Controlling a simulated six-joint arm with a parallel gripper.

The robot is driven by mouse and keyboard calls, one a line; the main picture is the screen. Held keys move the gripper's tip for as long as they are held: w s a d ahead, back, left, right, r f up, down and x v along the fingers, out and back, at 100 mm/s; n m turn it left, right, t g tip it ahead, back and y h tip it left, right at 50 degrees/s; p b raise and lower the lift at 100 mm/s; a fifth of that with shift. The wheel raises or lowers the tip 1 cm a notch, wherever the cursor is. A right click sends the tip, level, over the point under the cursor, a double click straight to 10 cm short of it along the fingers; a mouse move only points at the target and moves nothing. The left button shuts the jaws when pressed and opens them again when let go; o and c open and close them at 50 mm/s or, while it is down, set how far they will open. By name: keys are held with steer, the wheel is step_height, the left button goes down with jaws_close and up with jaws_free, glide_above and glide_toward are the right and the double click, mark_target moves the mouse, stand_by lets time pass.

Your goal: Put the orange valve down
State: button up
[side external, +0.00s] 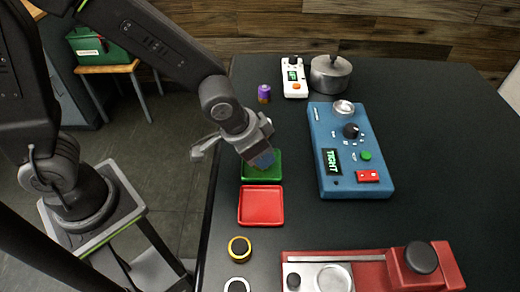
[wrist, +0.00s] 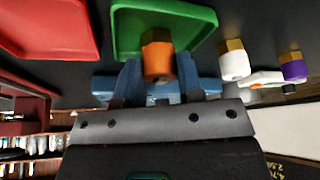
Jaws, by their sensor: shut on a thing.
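The orange valve (wrist: 157,58) sits between the blue fingers of my gripper (wrist: 158,68), which is shut on it. The green tray (wrist: 125,30) lies behind and below the valve in the wrist view. In the side view my gripper (side external: 263,158) is over the far part of the green tray (side external: 262,174). The orange valve cannot be made out there. Whether it touches the tray is hard to tell.
A red tray (side external: 261,205) lies just nearer than the green one. A purple valve (side external: 264,93) stands farther back; a white valve (wrist: 234,62) shows in the wrist view. A blue tester (side external: 350,150) is to the right. A red machine (side external: 375,270) fills the front.

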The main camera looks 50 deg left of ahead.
steer(key=shift+f, duration=0.1)
steer(key=o, duration=1.1)
steer(key=shift+c, duration=0.2)
